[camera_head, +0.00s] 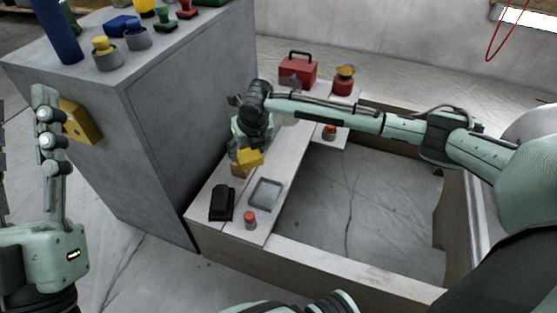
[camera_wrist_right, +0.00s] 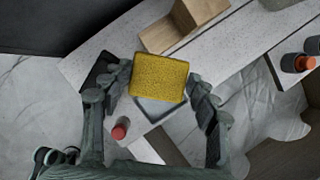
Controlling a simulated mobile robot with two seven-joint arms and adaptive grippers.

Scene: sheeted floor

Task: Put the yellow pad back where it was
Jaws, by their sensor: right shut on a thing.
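The yellow pad (camera_head: 251,157) is held by my right gripper (camera_head: 247,150) above the bench, behind the shallow grey tray (camera_head: 266,193) in the head view. In the right wrist view the pad (camera_wrist_right: 160,78) sits between the two fingers, and it overlaps the grey tray (camera_wrist_right: 160,110) below, hiding part of it. I cannot tell the height of the gap. My left gripper (camera_head: 48,120) is at the left edge, beside a yellow block (camera_head: 80,122); whether its fingers hold that block is unclear.
A black item (camera_head: 222,202) and a small red-topped bottle (camera_head: 250,220) stand near the tray. A wooden block (camera_wrist_right: 168,36) lies beyond the pad. A red toolbox (camera_head: 298,70) and red can (camera_head: 343,81) stand farther back. A tall grey cabinet (camera_head: 170,120) blocks the left.

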